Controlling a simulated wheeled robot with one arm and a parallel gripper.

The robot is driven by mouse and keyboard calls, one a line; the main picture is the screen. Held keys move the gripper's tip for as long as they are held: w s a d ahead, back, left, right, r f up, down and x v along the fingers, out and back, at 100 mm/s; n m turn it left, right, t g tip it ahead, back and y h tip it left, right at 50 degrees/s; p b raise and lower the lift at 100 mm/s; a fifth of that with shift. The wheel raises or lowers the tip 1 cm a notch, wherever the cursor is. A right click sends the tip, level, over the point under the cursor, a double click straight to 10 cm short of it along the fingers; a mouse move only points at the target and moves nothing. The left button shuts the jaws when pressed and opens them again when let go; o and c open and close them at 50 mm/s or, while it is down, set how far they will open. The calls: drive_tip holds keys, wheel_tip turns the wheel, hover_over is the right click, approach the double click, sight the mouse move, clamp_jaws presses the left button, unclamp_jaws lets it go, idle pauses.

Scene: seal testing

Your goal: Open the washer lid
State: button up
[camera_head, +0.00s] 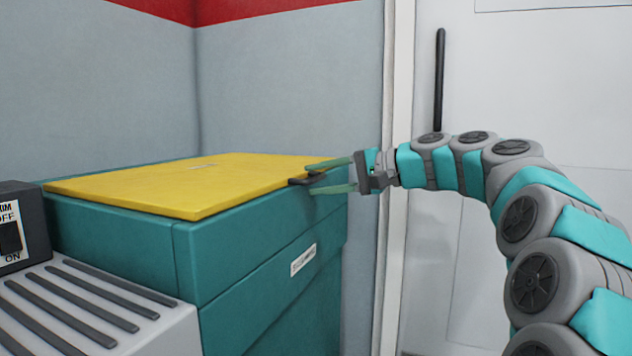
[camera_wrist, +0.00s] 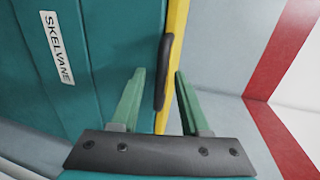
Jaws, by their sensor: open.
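The washer is a teal box (camera_head: 250,255) at the left and middle of the head view. Its yellow lid (camera_head: 170,185) lies flat and closed on top. A dark handle (camera_head: 306,180) sticks out from the lid's front edge near its right end. My gripper (camera_head: 328,177) is open at that handle, one finger above it and one below. In the wrist view the lid's yellow edge (camera_wrist: 178,35) and the dark handle (camera_wrist: 164,72) show between and beyond the two green fingers (camera_wrist: 157,98). I cannot tell whether the fingers touch the handle.
A grey ribbed unit (camera_head: 90,310) and a dark switch box (camera_head: 20,228) marked OFF and ON stand at the near left. Grey walls with a red band (camera_head: 260,8) rise behind the washer. A white door (camera_head: 540,80) with a black bar handle (camera_head: 440,80) is at the right.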

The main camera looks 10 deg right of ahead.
drive_tip(key=shift+w+a, duration=0.3)
drive_tip(key=shift+a, duration=0.1)
clamp_jaws()
idle(1.3)
